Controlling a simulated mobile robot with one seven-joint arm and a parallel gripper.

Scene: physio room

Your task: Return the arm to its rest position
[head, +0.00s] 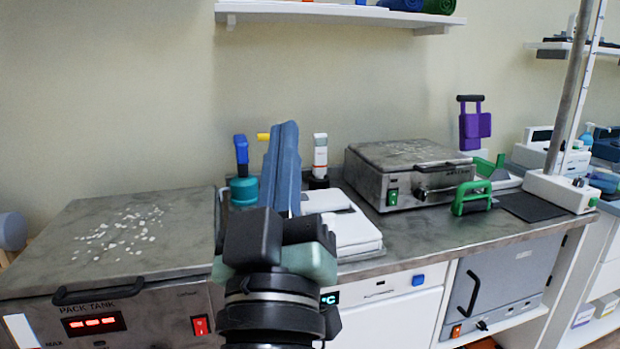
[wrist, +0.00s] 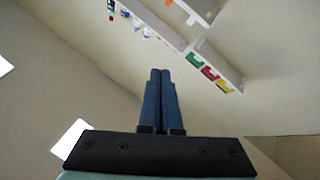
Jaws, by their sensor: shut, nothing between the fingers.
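My gripper (head: 287,130) stands upright in the middle of the head view, above the front of the counter. Its two long blue fingers point up and lie against each other. In the wrist view the fingers (wrist: 160,75) are shut with nothing between them. Behind them in that view are only the wall, the ceiling and shelves. The black wrist and lower arm hide part of the counter front.
A pack tank (head: 95,235) with a closed lid stands at left. Folded white towels (head: 345,228) lie just right of my gripper. A metal appliance (head: 400,175) and a green-handled item (head: 472,196) stand further right. A wall shelf (head: 340,14) hangs above.

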